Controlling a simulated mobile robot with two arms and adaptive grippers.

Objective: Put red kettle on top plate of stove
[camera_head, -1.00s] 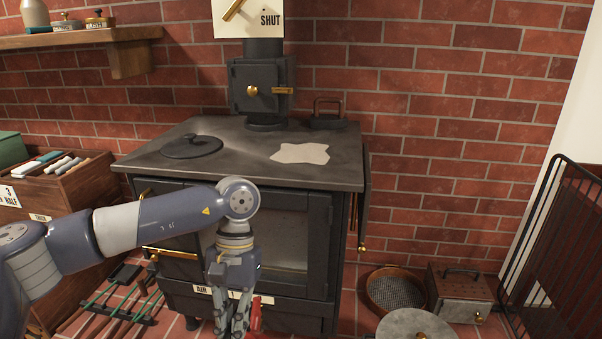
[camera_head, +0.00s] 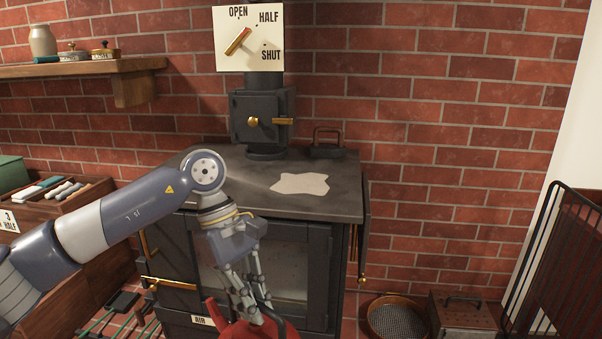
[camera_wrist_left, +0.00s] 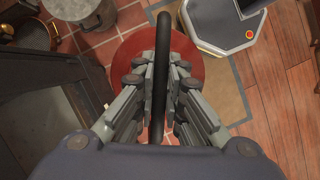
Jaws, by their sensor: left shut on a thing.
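The red kettle (camera_head: 262,329) shows at the bottom of the head view, in front of the stove and below its top; its lower part is cut off. My left gripper (camera_head: 256,312) is shut on the kettle's dark handle. In the left wrist view the black handle (camera_wrist_left: 161,70) runs between the fingers of my left gripper (camera_wrist_left: 158,95), with the red kettle body (camera_wrist_left: 205,72) beneath. The stove (camera_head: 330,192) has a dark flat top with a pale irregular patch (camera_head: 300,183). My arm hides the left part of the top. My right gripper is not in view.
A small black-handled block (camera_head: 327,150) stands at the back right of the stove top. The flue pipe and damper sign (camera_head: 248,60) rise behind. A round sieve (camera_head: 397,317) and a metal box (camera_head: 462,312) are on the floor at right. A wooden crate (camera_head: 70,205) stands left.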

